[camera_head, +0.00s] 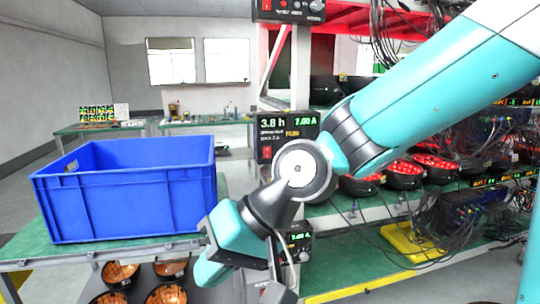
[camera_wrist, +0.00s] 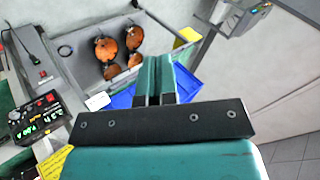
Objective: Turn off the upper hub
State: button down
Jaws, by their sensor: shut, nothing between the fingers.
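I cannot tell for certain which unit is the upper hub. In the head view, a black control unit with a lit display and a red switch (camera_head: 284,136) is on the rack post, partly behind my arm. Another control unit (camera_head: 290,9) is above it at the top edge, cut off. A third (camera_head: 299,240) is lower, mostly behind my wrist. In the wrist view, a control unit with a red switch and green digits (camera_wrist: 40,118) is at the left. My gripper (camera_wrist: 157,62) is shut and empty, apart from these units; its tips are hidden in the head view.
A blue crate (camera_head: 130,195) stands on a green-topped bench at the left, with copper-coloured bowls (camera_head: 166,294) below. The rack holds red-lit bowls (camera_head: 404,172), a cabled dark box (camera_head: 462,207) and a yellow tray (camera_head: 410,242). Grey floor is open at the far left.

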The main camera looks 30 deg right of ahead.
jog(key=w+d+r+m+t, duration=0.1)
jog(key=w+d+m+t, duration=0.4)
jog(key=w+m, duration=0.45)
jog(key=w+d+r+m+t, duration=0.1)
jog(key=w+d+m+t, duration=0.2)
jog(key=w+m+t, duration=0.55)
jog(key=w+d+f+m+t+h, duration=0.1)
jog(key=w+d+m+h, duration=0.1)
jog(key=d+m+h, duration=0.4)
jog(key=w+d+f+m+t+h+b, duration=0.1)
jog(key=w+d+m+h, duration=0.1)
jog(key=d+m+h, duration=0.5)
jog(key=d+m, duration=0.5)
jog(key=m, duration=0.3)
jog(key=shift+f+m, duration=0.3)
jog(key=shift+w+r, duration=0.1)
